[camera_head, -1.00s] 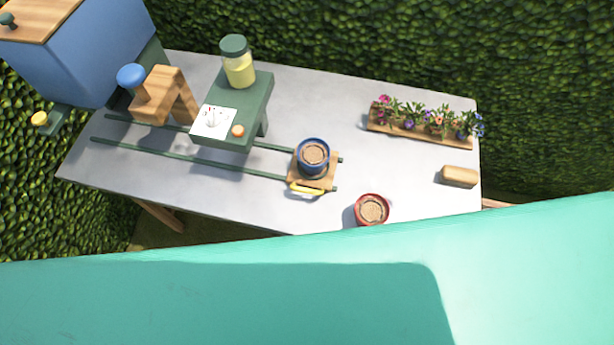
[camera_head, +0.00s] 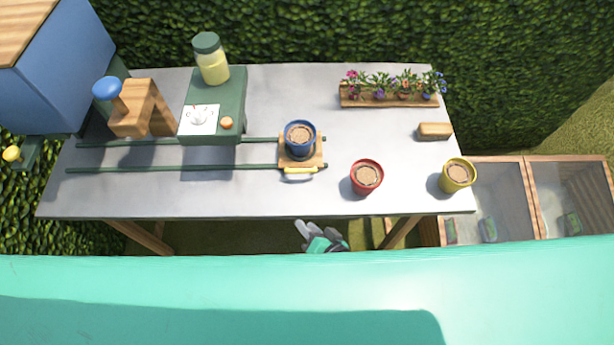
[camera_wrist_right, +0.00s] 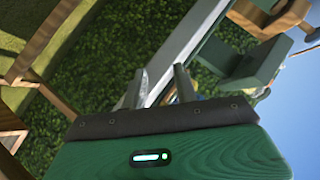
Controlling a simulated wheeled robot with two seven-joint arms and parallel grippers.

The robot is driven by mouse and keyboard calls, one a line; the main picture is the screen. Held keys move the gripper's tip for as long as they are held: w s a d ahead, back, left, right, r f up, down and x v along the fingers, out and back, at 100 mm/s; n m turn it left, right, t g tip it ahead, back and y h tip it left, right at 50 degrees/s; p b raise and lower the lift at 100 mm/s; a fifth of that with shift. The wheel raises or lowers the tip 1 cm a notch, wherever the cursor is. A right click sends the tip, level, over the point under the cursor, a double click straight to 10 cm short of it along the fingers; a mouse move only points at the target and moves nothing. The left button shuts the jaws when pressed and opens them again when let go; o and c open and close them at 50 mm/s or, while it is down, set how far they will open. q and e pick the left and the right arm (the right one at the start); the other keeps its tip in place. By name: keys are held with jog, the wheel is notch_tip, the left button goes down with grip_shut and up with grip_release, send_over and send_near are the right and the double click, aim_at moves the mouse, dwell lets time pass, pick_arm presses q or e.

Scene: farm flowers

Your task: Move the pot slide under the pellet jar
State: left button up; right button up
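The pot slide (camera_head: 314,163) is a small wooden carriage with a yellow handle (camera_head: 299,174) on its near side. It sits at the right end of two green rails and carries a blue pot (camera_head: 300,138) of soil. The pellet jar (camera_head: 211,62), clear with yellow pellets and a green lid, stands on a green dispenser (camera_head: 231,100) over the rails, left of the slide. My right gripper (camera_head: 312,234) is below the table's front edge, apart from the handle; its fingers are spread and empty in the right wrist view (camera_wrist_right: 160,78). My left gripper is out of view.
A red pot (camera_head: 366,188) and a yellow pot (camera_head: 457,186) stand near the front right edge. A flower planter (camera_head: 375,102) and a wooden block (camera_head: 434,131) are behind. A wooden stamp-like arch with a blue knob (camera_head: 107,88) and a blue box (camera_head: 62,65) are left.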

aim_at(301, 171)
notch_tip(301, 171, up, 8)
jog(key=w+a+m+t+h, duration=0.25)
jog(key=m+t, duration=0.25)
jog(key=m, duration=0.4)
jog(key=w+f+m+h, duration=0.1)
jog(key=w+m, duration=0.1)
jog(key=w, duration=0.2)
jog(key=w+f+m+h+p, duration=0.1)
jog(key=w+m+h, duration=0.1)
jog(key=w, duration=0.2)
jog(key=w+d+f+m+h+p, duration=0.1)
jog(key=w+h, duration=0.1)
jog(key=w, duration=0.2)
jog(key=shift+w+m, duration=0.2)
jog(key=shift+m, duration=0.2)
grip_shut()
